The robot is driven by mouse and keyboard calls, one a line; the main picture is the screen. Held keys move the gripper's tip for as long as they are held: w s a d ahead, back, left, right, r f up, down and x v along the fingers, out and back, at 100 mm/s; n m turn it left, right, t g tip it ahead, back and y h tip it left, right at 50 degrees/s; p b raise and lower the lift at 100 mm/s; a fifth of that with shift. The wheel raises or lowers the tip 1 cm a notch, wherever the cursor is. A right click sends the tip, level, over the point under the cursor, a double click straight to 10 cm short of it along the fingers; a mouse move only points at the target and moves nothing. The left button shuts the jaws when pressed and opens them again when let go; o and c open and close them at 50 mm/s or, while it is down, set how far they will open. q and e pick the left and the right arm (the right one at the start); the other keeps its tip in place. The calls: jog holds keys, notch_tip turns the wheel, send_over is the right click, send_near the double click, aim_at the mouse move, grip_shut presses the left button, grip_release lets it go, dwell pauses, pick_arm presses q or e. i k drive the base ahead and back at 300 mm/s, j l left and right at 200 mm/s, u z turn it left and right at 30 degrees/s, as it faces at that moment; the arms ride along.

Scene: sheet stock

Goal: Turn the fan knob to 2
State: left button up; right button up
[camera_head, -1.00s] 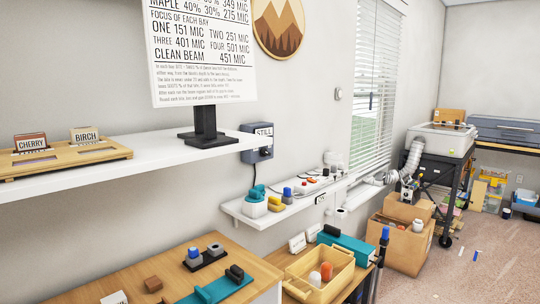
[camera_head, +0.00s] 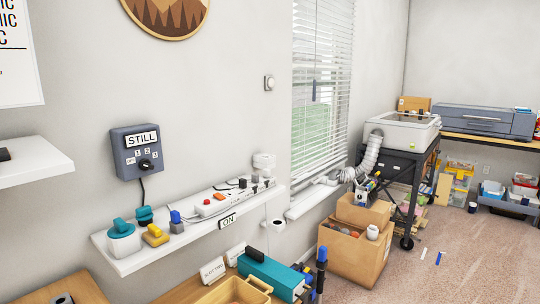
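A dark grey control box (camera_head: 138,150) hangs on the wall left of centre. It has a white label reading STILL (camera_head: 142,139), a row of marks reading OFF, 1, 2, 3, and a black round knob (camera_head: 146,165) below them. Which mark the knob points at is too small to tell. A dark cord runs from the box down toward the shelf. Neither of my grippers shows in this view.
A white wall shelf (camera_head: 190,232) below the box holds teal, yellow and blue-topped items and a power strip (camera_head: 210,208). Another white shelf (camera_head: 35,166) juts in at the left. A wooden tray (camera_head: 240,292) and a teal block (camera_head: 268,274) stand lower down.

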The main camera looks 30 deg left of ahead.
aim_at(144, 164)
jog(key=i+l+z, duration=0.1)
jog(key=i, duration=0.7)
jog(key=i+l+z, duration=0.1)
jog(key=i, duration=0.65)
jog(key=i+u, duration=0.25)
jog(key=u, duration=0.15)
jog(key=i+l+u, duration=0.15)
jog(key=u, duration=0.2)
jog(key=i+l+u, duration=0.2)
jog(key=u, duration=0.2)
jog(key=i+l+u, duration=0.25)
jog(key=u, duration=0.15)
jog(key=i, duration=0.05)
